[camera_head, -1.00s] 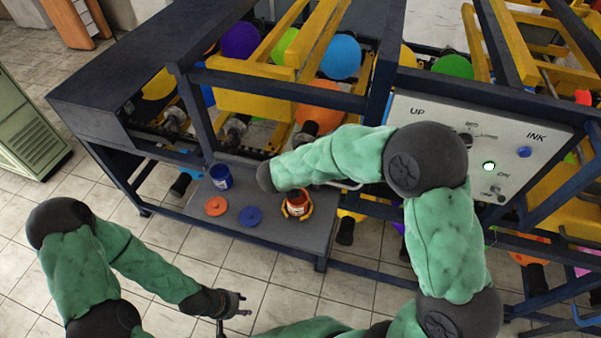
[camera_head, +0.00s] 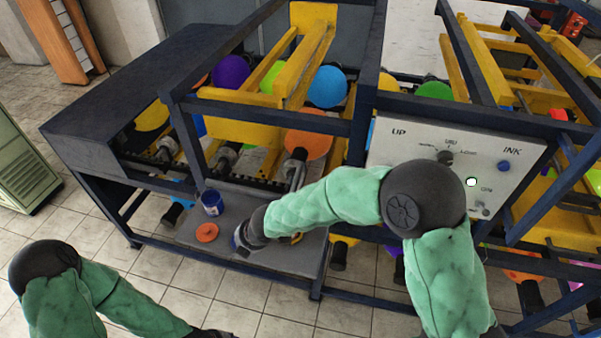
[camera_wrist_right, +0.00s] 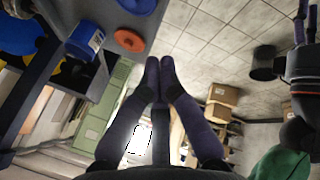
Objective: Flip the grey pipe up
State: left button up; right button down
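A slim grey pipe-like part (camera_head: 295,172) with a dark upper end shows in the machine below the orange balloon (camera_head: 308,143); I cannot tell for sure that it is the task's pipe. My left gripper (camera_head: 212,334) is mostly cut off at the bottom edge.
On the shelf stand a blue cup (camera_head: 212,203), an orange lid (camera_head: 207,232) and a blue lid (camera_head: 239,241). A white control panel (camera_head: 425,155) is behind my right arm. Dark blue frame bars (camera_head: 270,90) enclose the balloons. Tiled floor is clear at the front.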

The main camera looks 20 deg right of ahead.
jog(key=w+r+m+t+y+b, duration=0.4)
jog(key=w+m+t, duration=0.3)
jog(key=m, duration=0.5)
jog(key=d+r+m+t+h+b, duration=0.2)
jog(key=d+m+t+h, duration=0.1)
jog(key=d+m+h, duration=0.6)
jog(key=d+r+m+t+h+b, duration=0.25)
jog(key=d+m+h, duration=0.35)
jog(key=d, duration=0.5)
jog(key=m, duration=0.1)
send_near(302, 164)
jog(key=w+d+r, duration=0.3)
jog(key=w+r, duration=0.1)
jog(key=r, duration=0.1)
jog(key=shift+w+d+f+y, duration=0.1)
jog(key=shift+w+f+y, duration=0.3)
jog(key=shift+w+f, duration=0.45)
jog(key=shift+w+d+f+b, duration=0.1)
jog(key=shift+w+f+b, duration=0.25)
jog(key=shift+w, duration=0.45)
